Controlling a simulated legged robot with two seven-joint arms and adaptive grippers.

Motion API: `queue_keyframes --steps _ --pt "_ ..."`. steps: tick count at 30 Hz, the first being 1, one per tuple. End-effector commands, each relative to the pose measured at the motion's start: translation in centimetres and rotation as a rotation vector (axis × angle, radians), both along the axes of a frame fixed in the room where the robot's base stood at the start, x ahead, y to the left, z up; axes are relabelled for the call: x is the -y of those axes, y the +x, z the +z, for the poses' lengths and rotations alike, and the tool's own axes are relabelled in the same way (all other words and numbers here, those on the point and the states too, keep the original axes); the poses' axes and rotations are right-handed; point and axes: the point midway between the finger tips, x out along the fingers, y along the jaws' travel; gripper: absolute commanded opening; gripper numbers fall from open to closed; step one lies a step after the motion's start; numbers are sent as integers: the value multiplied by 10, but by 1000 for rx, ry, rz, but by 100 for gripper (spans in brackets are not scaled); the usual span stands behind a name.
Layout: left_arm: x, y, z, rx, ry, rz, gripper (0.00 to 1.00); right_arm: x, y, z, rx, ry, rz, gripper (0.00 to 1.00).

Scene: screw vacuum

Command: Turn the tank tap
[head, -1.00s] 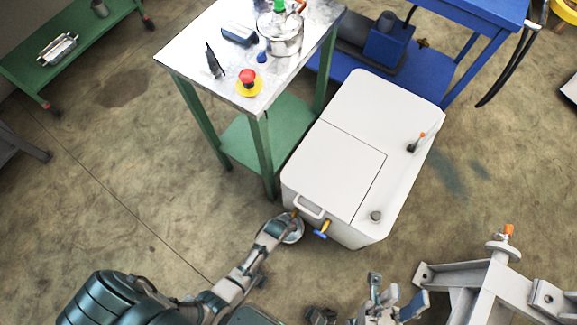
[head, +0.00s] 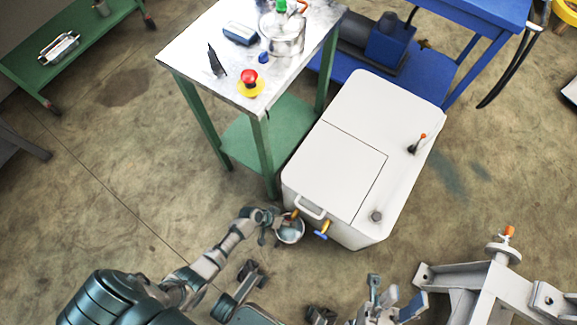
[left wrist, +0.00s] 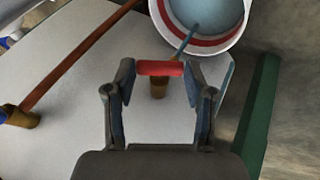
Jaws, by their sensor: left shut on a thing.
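The white tank (head: 335,160) stands on the floor in the head view. Low on its front is a brass tap with a red handle; in the left wrist view the red handle (left wrist: 160,68) sits crosswise above its brass body (left wrist: 158,90). My left gripper (left wrist: 160,72) is shut on this handle, one finger at each end. It also shows in the head view (head: 270,217) beside the tank's corner. A second tap with a blue handle (head: 321,235) is to its right.
A bucket (head: 290,232) is beneath the taps; in the left wrist view it has a red band (left wrist: 208,45) and a bluish inside, with a thin blue streak reaching into it. A green-legged table (head: 262,150) stands left of the tank.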

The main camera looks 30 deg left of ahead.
Motion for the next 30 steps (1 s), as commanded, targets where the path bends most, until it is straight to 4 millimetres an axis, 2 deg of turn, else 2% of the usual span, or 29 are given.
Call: queue_keyframes --steps 14,15,18,30 --pt "-2 -2 -2 -5 -16 0 19 1 1 4 15 6 -3 40" --pt "-2 -2 -2 -5 -16 0 59 1 1 3 14 6 -3 40" --pt "-2 -2 -2 -4 -16 0 79 1 1 3 11 6 -3 40" --pt "-5 -3 4 0 -16 0 79 1 -2 1 4 4 -3 40"
